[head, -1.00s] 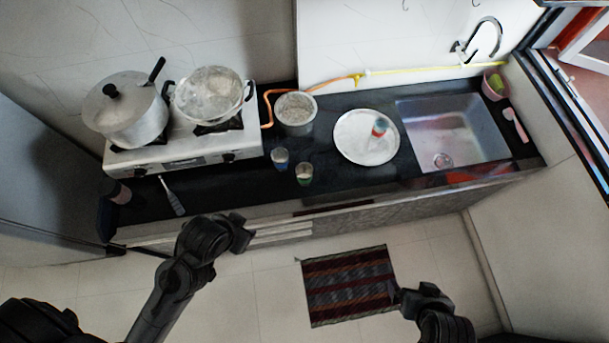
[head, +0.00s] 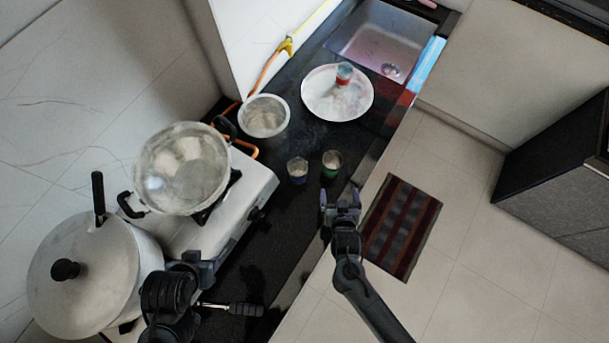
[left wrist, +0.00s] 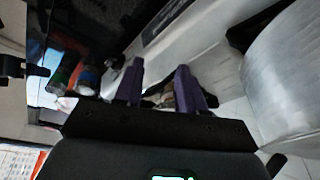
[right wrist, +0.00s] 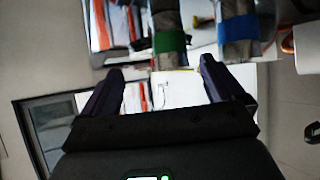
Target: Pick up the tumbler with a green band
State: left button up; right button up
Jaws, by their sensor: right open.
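The tumbler with a green band (head: 332,165) stands upright on the dark counter, beside a tumbler with a blue band (head: 297,170). My right gripper (head: 340,194) is open and empty at the counter's front edge, just short of the green-banded tumbler and apart from it. In the right wrist view the green-banded tumbler (right wrist: 169,42) shows ahead, between the lines of the spread fingers; the blue-banded tumbler (right wrist: 238,32) is to its right. My left gripper (left wrist: 162,85) has spread, empty fingers near the stove. Both tumblers show at the left of the left wrist view, green-banded one (left wrist: 64,75) included.
A grey pot (head: 264,117) and a white plate (head: 318,105) holding a red-and-white can are behind the tumblers. The stove (head: 255,188) carries a large lidded pot (head: 95,275) and a pan (head: 182,168). A sink (head: 377,45) lies beyond the plate.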

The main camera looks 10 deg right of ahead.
aim_at(332, 173)
jog(key=shift+w+a+f+b, duration=0.8)
jog(key=shift+w+a, duration=0.15)
jog(key=shift+a, duration=0.1)
jog(key=shift+w+d+b, duration=0.3)
jog(key=shift+w+d, duration=0.5)
jog(key=shift+w, duration=0.05)
jog(key=x, duration=0.4)
jog(key=shift+w+a+r, duration=0.1)
jog(key=shift+w+a, duration=0.05)
jog(key=shift+a, duration=0.1)
jog(key=shift+w+f, duration=0.35)
jog(key=shift+w, duration=0.1)
jog(key=shift+b+x, duration=0.45)
jog(key=shift+x, duration=1.9)
pick_arm(q)
jog(key=f, duration=0.2)
jog(key=d+f, duration=0.1)
jog(key=f, duration=0.1)
jog(key=shift+f, duration=0.15)
pick_arm(e)
jog(key=shift+d, duration=0.1)
jog(key=shift+c, duration=0.5)
jog(key=c, duration=1)
